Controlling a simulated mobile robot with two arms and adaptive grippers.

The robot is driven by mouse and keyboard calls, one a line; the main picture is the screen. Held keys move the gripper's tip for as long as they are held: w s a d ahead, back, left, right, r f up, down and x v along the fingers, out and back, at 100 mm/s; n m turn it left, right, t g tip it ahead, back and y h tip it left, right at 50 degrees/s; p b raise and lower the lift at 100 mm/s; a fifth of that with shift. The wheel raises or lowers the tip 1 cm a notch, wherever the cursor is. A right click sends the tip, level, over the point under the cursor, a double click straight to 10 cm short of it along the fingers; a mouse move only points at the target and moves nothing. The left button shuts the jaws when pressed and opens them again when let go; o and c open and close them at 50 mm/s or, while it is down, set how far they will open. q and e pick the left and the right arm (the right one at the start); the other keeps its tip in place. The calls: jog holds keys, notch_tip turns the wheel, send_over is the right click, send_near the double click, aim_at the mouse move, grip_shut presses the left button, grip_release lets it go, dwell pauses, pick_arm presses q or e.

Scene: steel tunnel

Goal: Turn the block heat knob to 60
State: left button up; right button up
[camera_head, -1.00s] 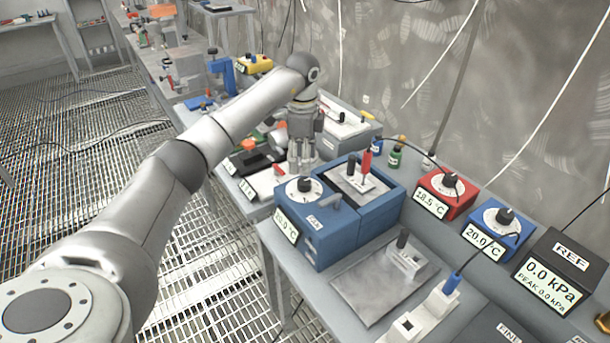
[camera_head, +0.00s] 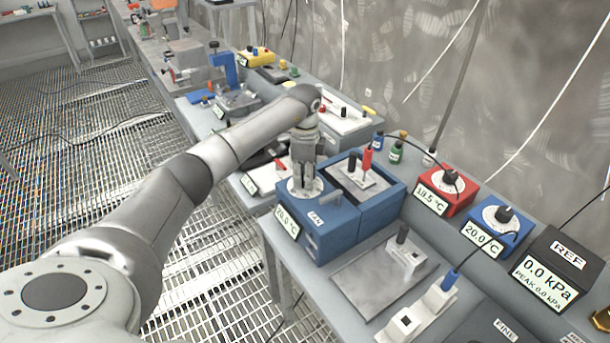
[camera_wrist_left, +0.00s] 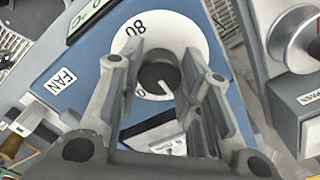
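The blue heater block (camera_head: 335,238) stands on the bench, with a display (camera_head: 287,223) reading 20.0 °C and a FAN label. Its white dial (camera_head: 294,191) is on top. My left gripper (camera_head: 304,186) points down over this dial and hides the knob in the head view. In the left wrist view the dark round knob (camera_wrist_left: 158,76) with a white pointer line sits between the two open fingers, with gaps visible beside it. The dial shows "80" near its rim. Whether the fingertips reach down to the knob's sides is unclear. My right gripper is out of view.
Red and black probes stand in the block's rear part (camera_head: 372,180). To the right are a red box (camera_head: 445,192) reading about 18.5 °C, a blue box (camera_head: 497,226) reading 20.0 °C and a black REF pressure box (camera_head: 553,268). A grey plate (camera_head: 378,278) lies in front.

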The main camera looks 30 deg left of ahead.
pick_arm(q)
jog(key=c, duration=0.4)
